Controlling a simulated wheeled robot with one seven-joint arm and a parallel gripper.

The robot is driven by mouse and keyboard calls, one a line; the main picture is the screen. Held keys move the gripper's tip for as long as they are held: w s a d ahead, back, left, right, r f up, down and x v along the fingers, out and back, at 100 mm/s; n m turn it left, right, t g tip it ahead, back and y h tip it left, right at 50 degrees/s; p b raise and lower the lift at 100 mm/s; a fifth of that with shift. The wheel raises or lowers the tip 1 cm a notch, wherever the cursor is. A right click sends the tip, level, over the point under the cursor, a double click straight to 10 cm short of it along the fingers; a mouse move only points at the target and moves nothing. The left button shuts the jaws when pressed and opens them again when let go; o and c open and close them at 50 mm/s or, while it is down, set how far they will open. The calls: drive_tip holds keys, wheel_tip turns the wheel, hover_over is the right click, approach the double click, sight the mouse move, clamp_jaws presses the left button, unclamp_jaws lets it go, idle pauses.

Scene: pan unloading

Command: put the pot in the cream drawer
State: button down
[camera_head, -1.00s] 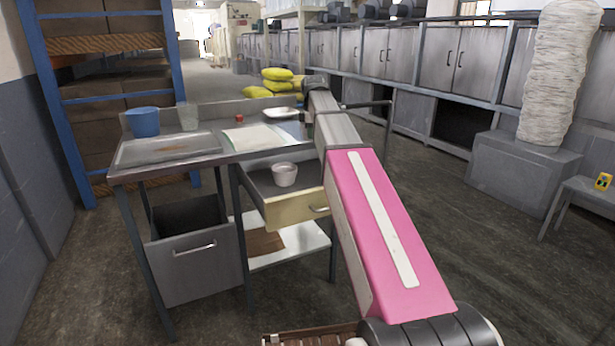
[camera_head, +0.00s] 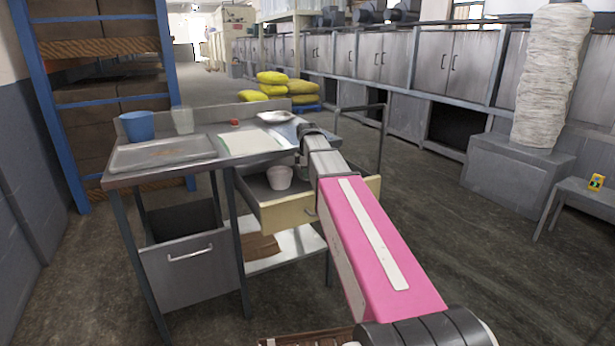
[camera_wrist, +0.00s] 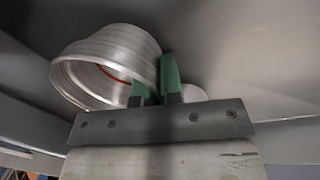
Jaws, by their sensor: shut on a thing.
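In the wrist view, a silvery ridged metal pot (camera_wrist: 112,48) sits tilted at my gripper (camera_wrist: 155,72), its open mouth facing lower left. The green fingers are shut on it at its right side; the exact grip point is hard to make out. In the head view, the cream drawer (camera_head: 285,216) is pulled out under the table. A pale cup-like vessel (camera_head: 280,178) stands inside it; I cannot tell whether it is the same pot. My gripper is mostly hidden behind my pink arm there, near the drawer's right side.
The metal table (camera_head: 205,175) above the drawer holds a tray, a blue bucket (camera_head: 138,126), a pale sheet and a shallow dish (camera_head: 275,117). A grey bin drawer (camera_head: 190,262) hangs at left. A lower shelf lies below. Open floor is at right.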

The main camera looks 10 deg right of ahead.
drive_tip(key=shift+f, duration=0.55)
drive_tip(key=c, duration=1.3)
unclamp_jaws()
drive_tip(key=shift+f, duration=0.1)
drive_tip(key=shift+o, duration=0.2)
wheel_tip(320, 180, up, 12)
drive_tip(key=s, duration=0.2)
drive_tip(key=shift+a, duration=0.15)
